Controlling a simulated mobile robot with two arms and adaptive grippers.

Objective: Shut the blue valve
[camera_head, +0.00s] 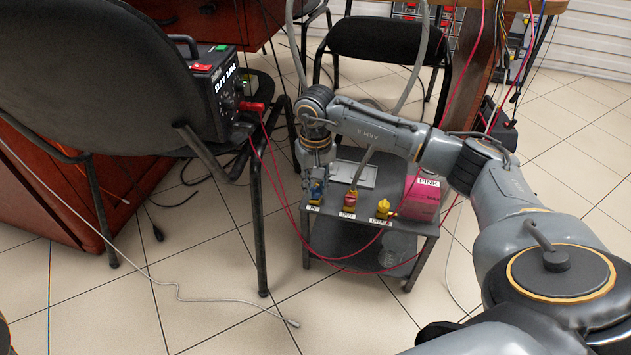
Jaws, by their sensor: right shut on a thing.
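The blue valve (315,195) stands at the left front of a small grey cart, behind a white label too small to read surely. My right gripper (317,182) comes down on it from above and is shut on it. The gripper hides most of the valve, so I cannot tell its handle's angle. My left gripper is not in view.
A hose and thin red cables run around the cart. A black chair (110,75) stands close on the left.

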